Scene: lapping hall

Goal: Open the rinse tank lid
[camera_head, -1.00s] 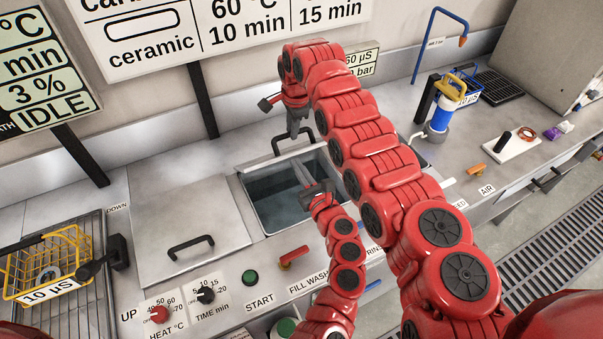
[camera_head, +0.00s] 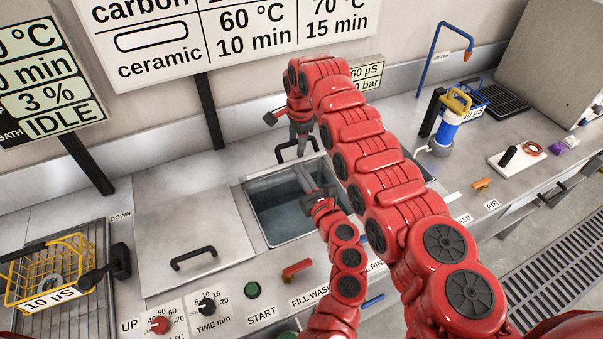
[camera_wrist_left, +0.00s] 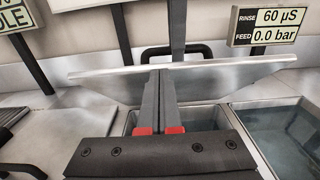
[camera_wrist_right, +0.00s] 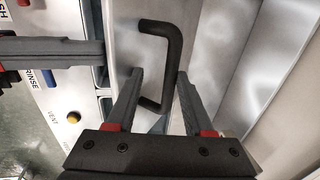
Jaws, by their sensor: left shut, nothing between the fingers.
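The rinse tank (camera_head: 250,212) shows water in the middle of the head view. Its grey lid stands raised at the back; in the left wrist view I see its pale top edge (camera_wrist_left: 215,68), with its black handle (camera_wrist_left: 160,52) on the far side. The handle also shows in the head view (camera_head: 297,148). My left gripper (camera_head: 304,178) is shut and empty, its fingertips at the lid's near side; contact is unclear. My right gripper (camera_wrist_right: 158,75) is open, with the handle (camera_wrist_right: 172,45) partly between its fingers, not clamped.
A closed lid (camera_head: 180,225) with a black handle lies left of the tank. A yellow basket (camera_head: 45,275) sits at far left. Knobs and a red lever (camera_head: 297,268) line the front. A blue-and-yellow canister (camera_head: 447,125) stands right. My right arm crosses over the tank's right side.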

